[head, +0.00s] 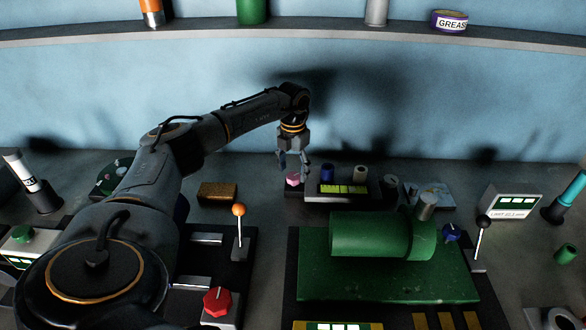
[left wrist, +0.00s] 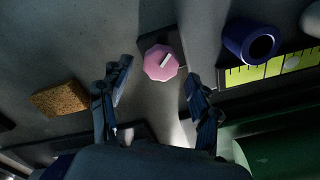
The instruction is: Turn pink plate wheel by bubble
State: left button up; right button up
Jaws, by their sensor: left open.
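The pink plate wheel (head: 293,180) is a small faceted knob at the back of the bench. In the left wrist view the wheel (left wrist: 158,65) has a white mark across its top and sits on a dark base. The yellow-green bubble level strip (head: 343,188) lies just right of it; it also shows in the left wrist view (left wrist: 268,71), where a pale spot breaks the strip. My left gripper (head: 294,164) is open, pointing down above the wheel. In the left wrist view its fingers are apart, with the wheel just beyond the gap between them. My right gripper is not in view.
A blue cylinder (left wrist: 262,46) stands right of the wheel, beside the strip. A brown block (head: 217,192) lies to the left. An orange-topped lever (head: 239,211) rises nearer to me.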

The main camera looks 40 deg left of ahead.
aim_at(293, 176)
pick_arm(q)
notch_tip(293, 176, up, 10)
dwell(0.3)
dwell(0.5)
